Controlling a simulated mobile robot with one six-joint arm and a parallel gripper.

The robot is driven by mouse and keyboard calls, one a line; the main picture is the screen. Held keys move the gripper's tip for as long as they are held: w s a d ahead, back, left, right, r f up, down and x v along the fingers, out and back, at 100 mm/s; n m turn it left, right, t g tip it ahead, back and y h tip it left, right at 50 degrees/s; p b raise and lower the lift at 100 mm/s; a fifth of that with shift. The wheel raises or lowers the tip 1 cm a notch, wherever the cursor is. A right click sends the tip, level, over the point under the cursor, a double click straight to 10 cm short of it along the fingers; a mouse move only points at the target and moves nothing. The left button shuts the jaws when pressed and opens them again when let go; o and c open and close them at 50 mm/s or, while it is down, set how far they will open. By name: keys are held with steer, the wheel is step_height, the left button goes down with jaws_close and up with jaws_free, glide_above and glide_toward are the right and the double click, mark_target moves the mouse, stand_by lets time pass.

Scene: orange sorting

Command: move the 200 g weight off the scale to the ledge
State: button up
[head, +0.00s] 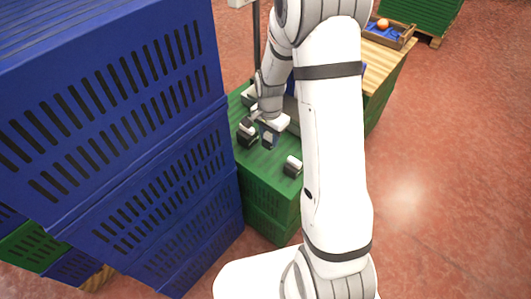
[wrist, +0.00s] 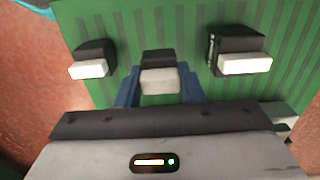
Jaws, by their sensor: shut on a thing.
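My gripper (wrist: 160,90) has its blue fingers shut on a dark block-shaped weight with a pale front (wrist: 158,78). In the head view my gripper (head: 269,138) is over the top of a green crate stack (head: 268,190), between two other weights. I cannot read any marking that tells which weight is the 200 g one. Whether the held weight touches the green top is not clear. A grey shape (head: 291,105) behind my gripper, partly hidden by my arm, may be the scale.
On the green top stand a larger dark weight (wrist: 238,45) to the right in the wrist view and a smaller one (wrist: 92,60) to the left. Tall blue crates (head: 110,110) rise close on the left. A wooden tray with an orange (head: 383,23) is at the back right.

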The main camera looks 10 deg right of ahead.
mark_target(269, 135)
step_height(269, 135, down, 6)
steer(key=shift+f+b, duration=0.25)
steer(key=shift+b, duration=0.35)
steer(key=shift+f, duration=0.1)
steer(key=o, duration=1.1)
step_height(269, 135, up, 12)
steer(key=p, duration=0.2)
steer(key=shift+p, duration=0.35)
steer(key=s+r+n, duration=0.5)
steer(key=s+r, duration=0.2)
steer(key=s, duration=0.3)
steer(key=s+a+r+n+t, duration=0.1)
steer(key=s+r+n, duration=0.4)
steer(key=s, duration=0.5)
step_height(269, 135, up, 3)
steer(key=shift+s+f+n+t, duration=0.15)
steer(key=shift+s+n+t, duration=0.15)
steer(key=shift+s+n, duration=0.1)
